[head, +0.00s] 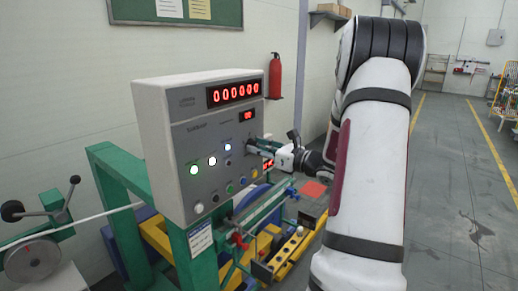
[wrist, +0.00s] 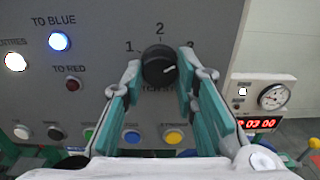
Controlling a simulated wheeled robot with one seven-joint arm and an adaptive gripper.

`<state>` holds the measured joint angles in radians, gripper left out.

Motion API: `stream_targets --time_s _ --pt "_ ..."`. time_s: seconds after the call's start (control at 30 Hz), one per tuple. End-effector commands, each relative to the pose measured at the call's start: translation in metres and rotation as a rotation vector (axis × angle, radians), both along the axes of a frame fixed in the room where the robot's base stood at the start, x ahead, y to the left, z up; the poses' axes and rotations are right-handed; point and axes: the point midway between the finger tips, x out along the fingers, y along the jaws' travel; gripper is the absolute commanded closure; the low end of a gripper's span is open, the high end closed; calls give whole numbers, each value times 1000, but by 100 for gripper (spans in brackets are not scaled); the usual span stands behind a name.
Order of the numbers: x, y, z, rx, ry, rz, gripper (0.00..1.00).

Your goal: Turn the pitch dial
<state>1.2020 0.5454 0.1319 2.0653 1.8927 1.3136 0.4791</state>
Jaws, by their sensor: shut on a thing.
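The pitch dial (wrist: 159,71) is a round black knob on the grey control panel (wrist: 90,22), with the numbers 1, 2 and 3 around it. A small light mark shows on the right side of its face. My gripper (wrist: 159,70) is shut on the dial, one fingertip on its left and one on its right. The label under the dial is partly covered. In the head view, my gripper (head: 255,146) reaches the right part of the control box (head: 180,140) from the right; the dial is hidden there.
Below the dial are several coloured buttons (wrist: 131,136), and to the left are lit lamps (wrist: 59,41). A gauge (wrist: 273,96) and a red display sit right of the panel. Green frames (head: 120,200) stand under the box. The floor (head: 450,190) at right is clear.

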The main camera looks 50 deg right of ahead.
Motion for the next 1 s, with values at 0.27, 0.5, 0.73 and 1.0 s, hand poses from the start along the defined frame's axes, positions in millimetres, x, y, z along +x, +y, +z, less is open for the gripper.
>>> stream_targets --time_s 0.27,0.5,0.73,1.0 --pt "1 0 -1 -37 -3 1 100" --pt "3 0 -2 -171 -14 -1 100" --pt "4 0 -3 -377 -30 -1 100" --pt "4 0 -4 -632 -51 0 100"
